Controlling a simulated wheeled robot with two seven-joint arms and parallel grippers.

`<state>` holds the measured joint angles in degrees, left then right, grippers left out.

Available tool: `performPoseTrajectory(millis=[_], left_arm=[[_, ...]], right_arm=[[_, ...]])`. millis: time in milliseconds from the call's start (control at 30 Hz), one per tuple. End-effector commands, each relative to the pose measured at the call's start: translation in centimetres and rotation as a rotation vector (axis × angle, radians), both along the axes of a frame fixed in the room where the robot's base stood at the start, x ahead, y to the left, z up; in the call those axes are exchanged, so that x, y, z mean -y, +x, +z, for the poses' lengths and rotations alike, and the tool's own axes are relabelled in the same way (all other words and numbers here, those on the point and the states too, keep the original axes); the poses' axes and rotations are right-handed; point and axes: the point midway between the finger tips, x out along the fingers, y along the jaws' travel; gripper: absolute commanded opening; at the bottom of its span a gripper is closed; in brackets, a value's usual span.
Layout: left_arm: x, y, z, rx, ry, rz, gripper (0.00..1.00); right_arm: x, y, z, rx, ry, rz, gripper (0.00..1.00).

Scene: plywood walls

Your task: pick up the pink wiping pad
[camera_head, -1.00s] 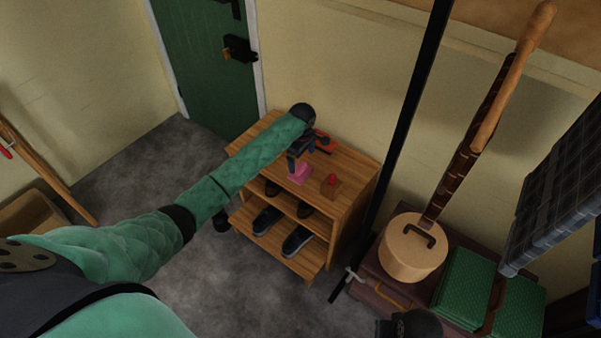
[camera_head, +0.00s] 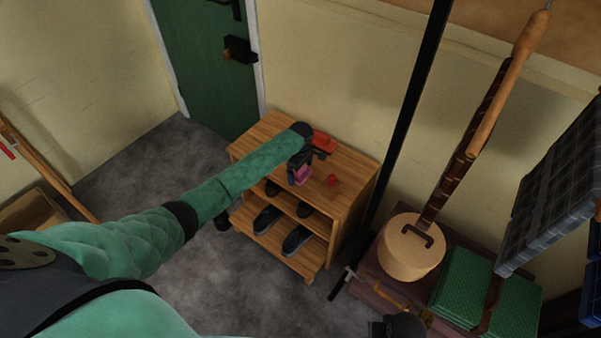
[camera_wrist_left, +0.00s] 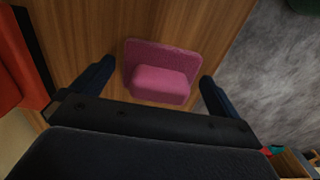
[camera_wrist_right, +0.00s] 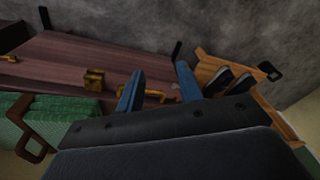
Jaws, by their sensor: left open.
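The pink wiping pad (camera_head: 302,176) lies on top of the wooden shoe cabinet (camera_head: 345,165), near its front edge. In the left wrist view the pad (camera_wrist_left: 160,82) shows a flat base with a raised block grip. My left gripper (camera_head: 299,168) is over the pad, and its open fingers (camera_wrist_left: 155,85) stand on either side of it with a gap on both sides. In the head view the gripper partly covers the pad. My right gripper (camera_wrist_right: 158,85) has its fingers apart with nothing held, above the trunk (camera_wrist_right: 60,60) area.
A red object (camera_head: 324,140) lies behind the left gripper, and a red knob (camera_head: 332,180) is right of the pad. Dark shoes (camera_head: 295,238) fill the cabinet's lower shelves. A black pole (camera_head: 408,105) stands right of the cabinet. A round beige case (camera_head: 408,258) is farther right.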

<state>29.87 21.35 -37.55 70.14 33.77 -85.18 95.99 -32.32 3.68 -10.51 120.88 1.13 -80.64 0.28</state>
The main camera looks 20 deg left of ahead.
Motion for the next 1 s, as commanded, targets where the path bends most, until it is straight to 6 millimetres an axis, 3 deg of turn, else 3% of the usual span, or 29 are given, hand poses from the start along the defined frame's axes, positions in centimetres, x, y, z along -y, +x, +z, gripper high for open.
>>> performPoseTrajectory(millis=[67,267,633,1000], left_arm=[[0.0,0.0,0.0,0.0,0.0,0.0,0.96],[0.0,0.0,0.0,0.0,0.0,0.0,0.59],[0.0,0.0,0.9,0.001,0.0,-0.001,0.59],[0.0,0.1,7.2,0.003,-0.001,-0.001,0.59]], right_arm=[[0.0,0.0,0.0,0.0,0.0,0.0,0.36],[0.0,0.0,0.0,0.0,-0.001,0.001,0.36],[0.1,-0.1,0.0,-0.007,-0.002,0.002,0.36],[-0.1,-0.5,5.0,0.001,0.009,-0.001,0.36]])
